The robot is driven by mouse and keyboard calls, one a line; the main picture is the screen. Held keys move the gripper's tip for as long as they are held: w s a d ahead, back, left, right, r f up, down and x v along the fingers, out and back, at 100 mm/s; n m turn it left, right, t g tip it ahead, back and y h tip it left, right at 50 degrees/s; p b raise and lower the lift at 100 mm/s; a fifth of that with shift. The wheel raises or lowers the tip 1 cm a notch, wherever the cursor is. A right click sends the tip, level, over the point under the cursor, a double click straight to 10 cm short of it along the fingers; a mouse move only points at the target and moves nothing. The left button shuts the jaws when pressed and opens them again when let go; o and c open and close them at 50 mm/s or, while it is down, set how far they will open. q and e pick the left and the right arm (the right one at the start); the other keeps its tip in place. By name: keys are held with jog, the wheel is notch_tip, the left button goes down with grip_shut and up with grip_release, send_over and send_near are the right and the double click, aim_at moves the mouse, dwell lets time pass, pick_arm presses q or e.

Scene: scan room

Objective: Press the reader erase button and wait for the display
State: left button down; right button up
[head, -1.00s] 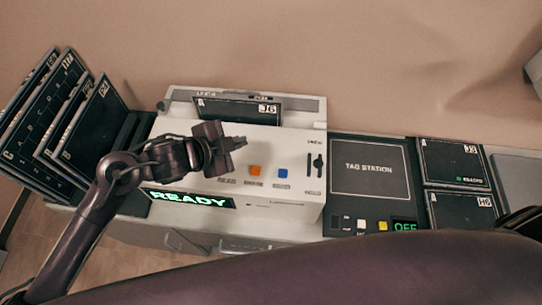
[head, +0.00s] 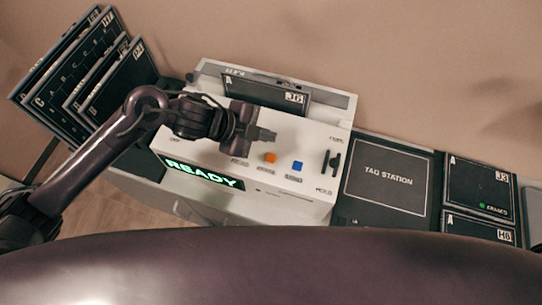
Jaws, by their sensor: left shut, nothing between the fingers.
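The white reader (head: 310,207) stands in the middle, with a dark plate marked J6 (head: 262,93) upright in its top slot. Its front display (head: 203,173) shows READY in green. An orange button (head: 270,158) and a blue button (head: 297,166) sit on its top panel. The small labels are too blurred to tell which one is erase, and my gripper may hide another button. My left gripper (head: 272,135) is shut and empty over the panel, its tips just behind the orange button in the picture. I see no contact with a button. My right gripper is out of view.
A rack of dark plates (head: 90,70) stands left of the reader. The tag station (head: 388,188) adjoins on the right, then plates marked J3 (head: 480,188) and H6 (head: 470,228). A black slider (head: 332,163) is on the panel's right. My own body covers the bottom.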

aim_at(266, 158)
pick_arm(q)
notch_tip(266, 158, down, 7)
jog(key=b, duration=0.6)
jog(key=shift+f, duration=0.4)
dwell(0.9)
dwell(0.4)
jog(key=shift+f+b, duration=0.4)
